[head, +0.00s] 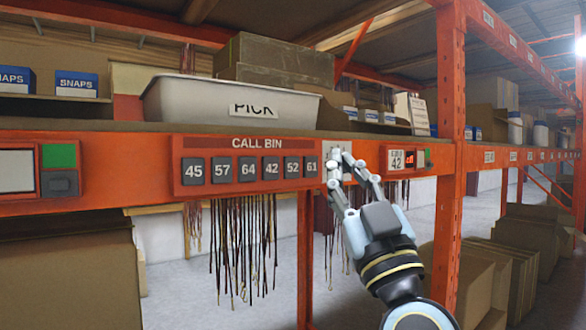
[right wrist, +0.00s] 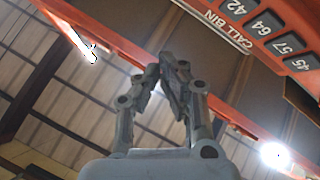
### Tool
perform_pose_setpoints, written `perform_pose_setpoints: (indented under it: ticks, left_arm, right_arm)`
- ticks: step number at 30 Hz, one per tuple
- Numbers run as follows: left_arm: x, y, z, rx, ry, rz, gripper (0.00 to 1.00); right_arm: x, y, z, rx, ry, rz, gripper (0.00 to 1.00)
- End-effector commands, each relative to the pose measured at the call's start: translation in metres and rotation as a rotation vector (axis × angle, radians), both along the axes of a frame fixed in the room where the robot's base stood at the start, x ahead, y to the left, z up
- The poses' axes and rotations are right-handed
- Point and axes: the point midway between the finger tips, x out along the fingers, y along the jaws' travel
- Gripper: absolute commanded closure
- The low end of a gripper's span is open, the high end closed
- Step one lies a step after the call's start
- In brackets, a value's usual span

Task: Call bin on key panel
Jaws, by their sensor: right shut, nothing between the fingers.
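The red call bin key panel (head: 310,143) is fixed to the orange rack beam. Its grey keys read 45, 57, 64, 42, 52 and 61 (head: 311,167) from left to right. It also shows tilted at the upper right of the right wrist view (right wrist: 229,31). My right gripper (head: 343,158) is shut and empty, its fingertips just right of key 61 and in front of the beam. In the right wrist view the fingertips (right wrist: 164,77) are together, apart from the visible keys. A small display unit (head: 403,158) right of the gripper carries a label reading 42. My left gripper is not in view.
A white bin marked PICK (head: 205,105) stands on the shelf above the panel. Cords (head: 240,240) hang below the beam. A red unit with a green square (head: 58,156) is at the left. An orange upright (head: 449,190) stands right of my arm, with cardboard boxes (head: 482,270) beyond.

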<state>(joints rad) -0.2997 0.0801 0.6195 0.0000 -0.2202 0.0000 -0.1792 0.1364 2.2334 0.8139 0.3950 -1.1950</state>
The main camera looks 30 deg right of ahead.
Motion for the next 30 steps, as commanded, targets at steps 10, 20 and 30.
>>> perform_pose_setpoints:
  ticks: [10,20,30]
  left_arm:
    - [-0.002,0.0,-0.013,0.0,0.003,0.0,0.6]
    - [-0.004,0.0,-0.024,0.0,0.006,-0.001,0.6]
    - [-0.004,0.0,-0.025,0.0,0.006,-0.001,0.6]
  right_arm:
    - [0.03,0.002,-0.002,0.002,-0.002,0.0,1.0]
    - [0.074,0.006,-0.001,0.0,0.001,0.0,1.0]
    - [0.088,0.007,0.0,0.0,0.001,0.0,1.0]
